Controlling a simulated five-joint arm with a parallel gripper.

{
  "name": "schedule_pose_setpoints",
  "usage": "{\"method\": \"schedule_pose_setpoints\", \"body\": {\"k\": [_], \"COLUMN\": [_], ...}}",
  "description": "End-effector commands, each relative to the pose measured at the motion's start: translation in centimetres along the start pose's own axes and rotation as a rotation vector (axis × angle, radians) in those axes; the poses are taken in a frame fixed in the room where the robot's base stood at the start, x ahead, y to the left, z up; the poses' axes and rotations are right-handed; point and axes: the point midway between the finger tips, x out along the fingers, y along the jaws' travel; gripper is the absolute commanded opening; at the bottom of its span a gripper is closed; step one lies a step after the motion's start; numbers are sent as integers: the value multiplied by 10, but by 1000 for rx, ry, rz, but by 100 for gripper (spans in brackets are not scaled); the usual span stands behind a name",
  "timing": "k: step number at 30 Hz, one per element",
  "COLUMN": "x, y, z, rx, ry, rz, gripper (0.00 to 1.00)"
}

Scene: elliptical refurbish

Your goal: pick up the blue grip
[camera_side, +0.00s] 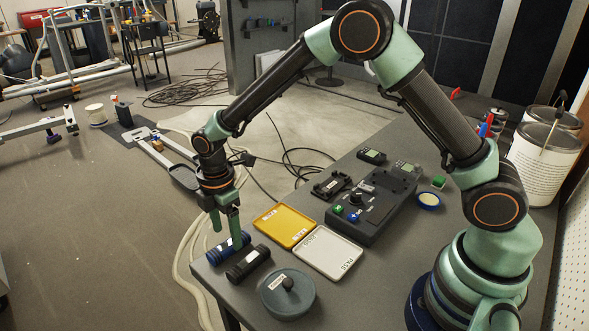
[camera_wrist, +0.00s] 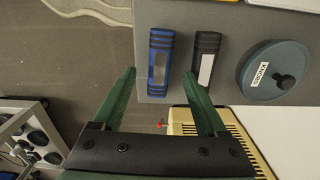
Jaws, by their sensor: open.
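The blue grip (camera_side: 226,248) is a short dark cylinder with blue bands, lying near the table's front left corner. In the wrist view the blue grip (camera_wrist: 161,42) shows a grey label patch and lies ahead of the gap between my fingers. My gripper (camera_side: 226,233) is open, its green fingers pointing down close over the blue grip. One finger partly covers the blue grip in the side view. I cannot tell whether it touches it.
A black grip (camera_side: 248,264) lies close beside the blue one. A round lidded grey pot (camera_side: 301,302) stands to its right. A yellow tray (camera_side: 272,219) and a white tray (camera_side: 345,248) lie behind, then a dark console (camera_side: 382,222). The table edge is close on the left.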

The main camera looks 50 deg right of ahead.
Motion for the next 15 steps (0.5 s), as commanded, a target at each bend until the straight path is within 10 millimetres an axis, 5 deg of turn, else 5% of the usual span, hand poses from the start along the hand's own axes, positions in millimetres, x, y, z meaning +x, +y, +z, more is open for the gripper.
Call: {"method": "schedule_pose_setpoints", "body": {"k": [6,15], "x": [29,34], "y": [0,1], "z": [0,0], "rx": [0,1], "ry": [-1,0], "rz": [-2,1], "gripper": [75,75]}}
